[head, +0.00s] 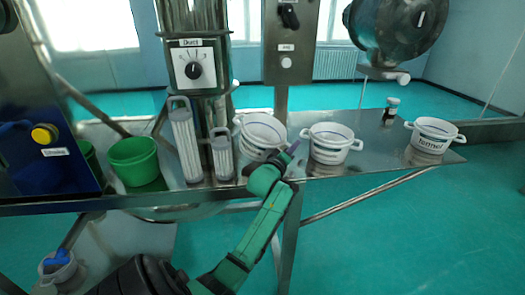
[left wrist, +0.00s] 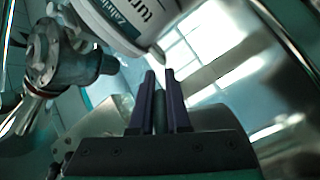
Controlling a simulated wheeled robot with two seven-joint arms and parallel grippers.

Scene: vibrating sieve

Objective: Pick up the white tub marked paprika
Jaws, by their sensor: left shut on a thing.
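The right tub (head: 431,138) is marked fennel. In the left wrist view, my left gripper's fingers (left wrist: 160,74) are close together, below a white tub (left wrist: 112,24) with partly cut-off lettering. My right gripper is out of view.
The metal table (head: 385,158) also carries two ribbed clear containers (head: 186,142), a green bucket (head: 134,162) and a small dark jar (head: 391,108). A dial box (head: 194,68) and a post stand behind the left tub. Bare tabletop lies between the middle and right tubs.

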